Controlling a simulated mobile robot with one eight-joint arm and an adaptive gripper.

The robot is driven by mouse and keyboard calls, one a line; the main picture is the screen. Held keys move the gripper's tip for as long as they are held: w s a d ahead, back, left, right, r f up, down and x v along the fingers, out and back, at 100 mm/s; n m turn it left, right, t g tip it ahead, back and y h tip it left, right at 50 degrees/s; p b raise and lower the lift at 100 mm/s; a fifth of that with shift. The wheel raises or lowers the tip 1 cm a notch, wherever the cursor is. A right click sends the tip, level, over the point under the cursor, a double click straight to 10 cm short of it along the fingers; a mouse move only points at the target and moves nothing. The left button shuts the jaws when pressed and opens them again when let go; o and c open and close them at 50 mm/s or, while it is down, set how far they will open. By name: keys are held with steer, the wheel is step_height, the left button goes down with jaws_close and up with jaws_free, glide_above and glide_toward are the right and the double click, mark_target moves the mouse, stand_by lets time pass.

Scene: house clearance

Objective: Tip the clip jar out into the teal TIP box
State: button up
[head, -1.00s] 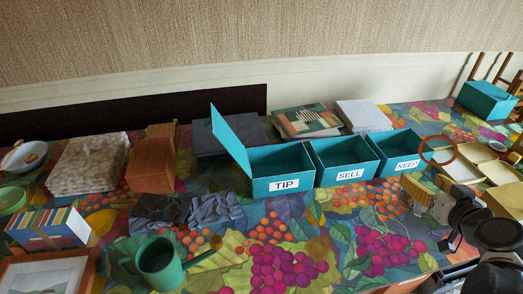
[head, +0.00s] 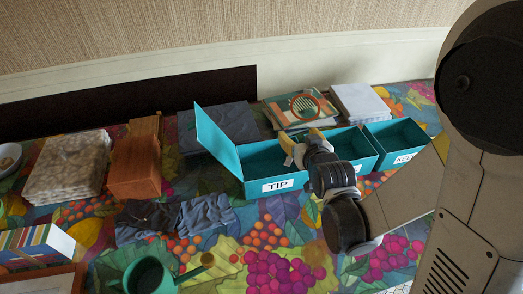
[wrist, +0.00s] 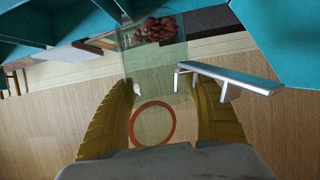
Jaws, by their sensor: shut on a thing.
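My gripper (head: 300,146) is above the boxes, near the right part of the teal TIP box (head: 268,185) in the head view. In the wrist view its yellow fingers (wrist: 166,86) are shut on the clip jar (wrist: 156,64), a clear greenish jar. Red contents (wrist: 156,30) lie at one end, and an orange ring (wrist: 152,124) is at the other. A silver clasp (wrist: 228,77) sticks out beside it. In the head view the glass hardly shows; the ring (head: 310,104) appears above my fingers. The TIP box's flap (head: 217,137) stands up at its left.
The SELL box (head: 362,150), its label partly hidden by my arm, and the KEEP box (head: 395,140) stand to the right. Books (head: 290,108) and a pale stack (head: 358,103) lie behind. Dark cloths (head: 205,214) and a green watering can (head: 148,277) are in front.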

steer(key=a+r+m+h, duration=0.1)
steer(key=a+r, duration=0.3)
steer(key=a, duration=0.5)
steer(key=a+r+m+h, duration=0.2)
steer(key=a+r, duration=0.2)
steer(key=a, duration=0.5)
steer(key=shift+w+a+h, duration=0.15)
steer(key=shift+a+h, duration=0.25)
